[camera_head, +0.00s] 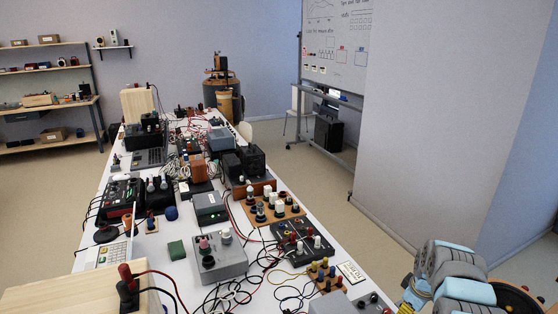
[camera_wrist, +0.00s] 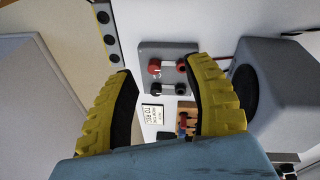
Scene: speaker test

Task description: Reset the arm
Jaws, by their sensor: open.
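My arm shows at the lower right of the head view, with grey and light blue links (camera_head: 458,275) beside the table's right edge. In the wrist view my gripper (camera_wrist: 159,70) has two yellow ridged fingers with dark inner pads. The fingers are spread wide apart and nothing is held between them. Beyond the gap lies a grey plate (camera_wrist: 166,54) with red and black terminals. The fingertips of my gripper are hard to make out in the head view.
A long white table (camera_head: 185,242) is crowded with instruments, terminal boards and loose cables. In the wrist view a grey speaker-like box (camera_wrist: 284,85) stands close to the right finger, and a white label (camera_wrist: 153,114) lies below the plate. Floor (camera_head: 318,190) is clear right of the table.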

